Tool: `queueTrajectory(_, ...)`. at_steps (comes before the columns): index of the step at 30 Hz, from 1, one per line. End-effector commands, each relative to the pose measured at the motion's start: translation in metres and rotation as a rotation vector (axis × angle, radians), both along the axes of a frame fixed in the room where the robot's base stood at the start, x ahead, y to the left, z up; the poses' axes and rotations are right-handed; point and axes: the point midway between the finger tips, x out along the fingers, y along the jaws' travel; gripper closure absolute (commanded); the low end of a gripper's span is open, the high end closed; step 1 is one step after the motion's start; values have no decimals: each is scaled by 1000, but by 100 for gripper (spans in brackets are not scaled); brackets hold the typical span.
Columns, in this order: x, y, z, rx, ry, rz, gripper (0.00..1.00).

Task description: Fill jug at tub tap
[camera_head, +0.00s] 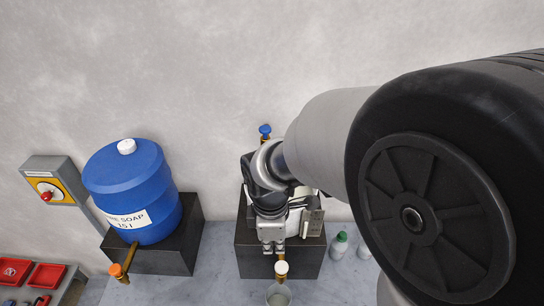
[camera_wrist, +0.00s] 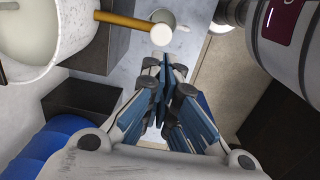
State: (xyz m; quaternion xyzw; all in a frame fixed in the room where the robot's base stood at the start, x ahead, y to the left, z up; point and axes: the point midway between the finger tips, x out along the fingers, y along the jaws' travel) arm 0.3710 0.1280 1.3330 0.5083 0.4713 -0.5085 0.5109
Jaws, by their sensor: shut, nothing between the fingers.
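The white tub (camera_wrist: 70,35) shows at the top left of the wrist view, with pale contents inside. In the head view it stands on a dark block (camera_head: 250,262), mostly hidden behind my arm. Its brass tap (camera_wrist: 118,19) points outward and has a white knob (camera_wrist: 161,34), also visible in the head view (camera_head: 281,268). My gripper (camera_wrist: 168,62) is shut and empty, near the tap and apart from the knob. It also shows in the head view (camera_head: 271,247).
A blue soap barrel (camera_head: 135,185) with an orange-handled tap (camera_head: 116,270) stands on a dark block at left. A grey box with a red button (camera_head: 48,190) is on the wall. Small bottles (camera_head: 339,244) stand right of the tub. Red trays (camera_head: 45,275) lie at lower left.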

Motion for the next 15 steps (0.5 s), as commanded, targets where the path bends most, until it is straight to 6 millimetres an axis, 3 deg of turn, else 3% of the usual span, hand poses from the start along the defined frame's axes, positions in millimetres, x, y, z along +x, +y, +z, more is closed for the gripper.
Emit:
queueTrajectory(6, 0, -3, -50, -3, 6, 0, 100)
queueTrajectory(15, 3, -4, -89, -1, 2, 0, 100)
